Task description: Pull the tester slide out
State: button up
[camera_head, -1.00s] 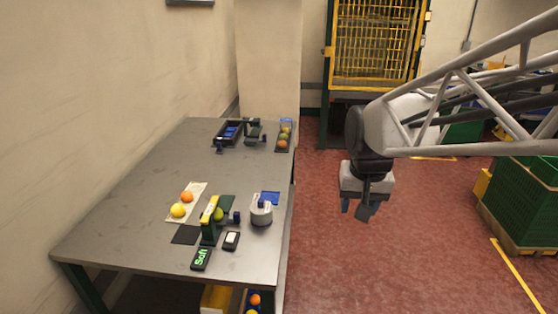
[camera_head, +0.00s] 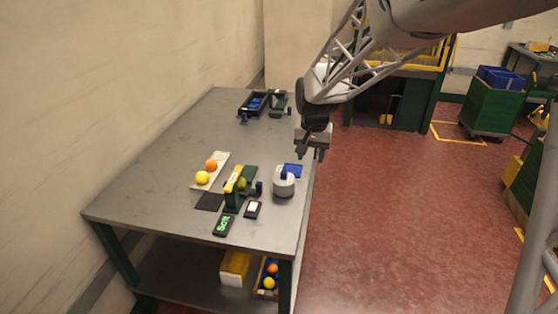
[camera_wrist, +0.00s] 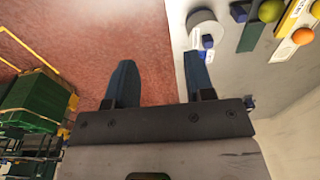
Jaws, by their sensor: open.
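The tester (camera_head: 232,199) stands near the table's front right, dark green with a yellow top part. A green fruit (camera_head: 242,183) sits in it, and a blue knob (camera_head: 259,188) sticks out on its right side, apparently the slide's handle. A display (camera_head: 223,225) beside it reads "Soft". In the wrist view, the tester's green part (camera_wrist: 251,36), blue knob (camera_wrist: 239,12) and green fruit (camera_wrist: 270,10) show at top right. My gripper (camera_head: 312,152) is open and empty, pointing down by the table's right edge, behind and right of the tester. Its fingers (camera_wrist: 160,82) also show in the wrist view.
A yellow and an orange fruit lie on a pale sheet (camera_head: 218,172) to the left. A dark tray (camera_head: 253,103) lies at the back.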

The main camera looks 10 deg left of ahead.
jog(key=w+a+f, duration=0.6)
jog(key=a+f, duration=0.1)
jog(key=a, duration=0.2)
send_over(259, 183)
jog(key=shift+g, duration=0.4)
notch_tip(259, 183, down, 8)
jog(key=shift+a, duration=0.1)
jog(key=shift+f, duration=0.1)
jog(key=shift+f, duration=3.8)
grip_shut()
